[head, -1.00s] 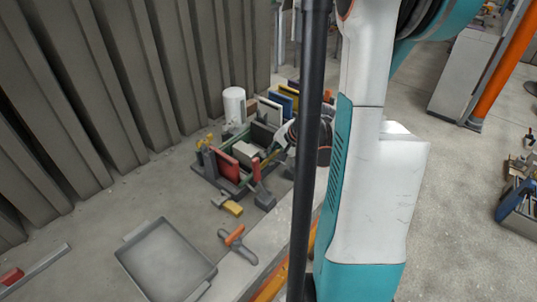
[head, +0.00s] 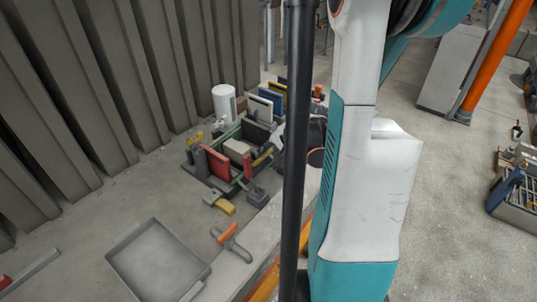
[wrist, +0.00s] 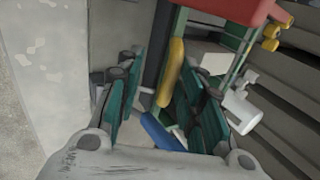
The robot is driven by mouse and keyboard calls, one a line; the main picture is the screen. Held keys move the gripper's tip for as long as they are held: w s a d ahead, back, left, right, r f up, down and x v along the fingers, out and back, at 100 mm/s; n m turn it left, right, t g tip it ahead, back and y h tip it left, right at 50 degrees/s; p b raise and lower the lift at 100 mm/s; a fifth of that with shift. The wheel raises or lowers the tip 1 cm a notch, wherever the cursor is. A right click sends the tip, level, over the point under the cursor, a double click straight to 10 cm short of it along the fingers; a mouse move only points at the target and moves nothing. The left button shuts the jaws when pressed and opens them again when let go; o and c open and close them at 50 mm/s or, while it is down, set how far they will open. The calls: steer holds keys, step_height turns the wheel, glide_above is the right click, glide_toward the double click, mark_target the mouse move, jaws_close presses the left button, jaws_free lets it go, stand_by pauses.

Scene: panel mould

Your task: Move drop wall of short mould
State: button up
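The mould (head: 207,178) stands on the floor left of my arm, with green sides, a red panel (head: 217,163) on its near side and a pale block (head: 237,148) inside. I cannot tell for sure which part is the drop wall. A yellow bar (head: 262,157) lies at the mould's right side. In the wrist view, the yellow bar (wrist: 171,75) shows beyond and between the teal fingers of my gripper (wrist: 163,105), and the red panel (wrist: 215,8) is at the top. The fingers are apart, with no contact visible. The head view does not show the fingers clearly.
Upright coloured panels (head: 265,103) and a white cylinder (head: 224,103) stand behind the mould. A corrugated wall (head: 110,80) bounds the left. A blue bar (wrist: 162,132) is low between the fingers.

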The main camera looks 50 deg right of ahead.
steer(key=shift+w+r, duration=0.1)
steer(key=v, duration=0.7)
stand_by(0.5)
steer(key=shift+r, duration=0.2)
stand_by(0.5)
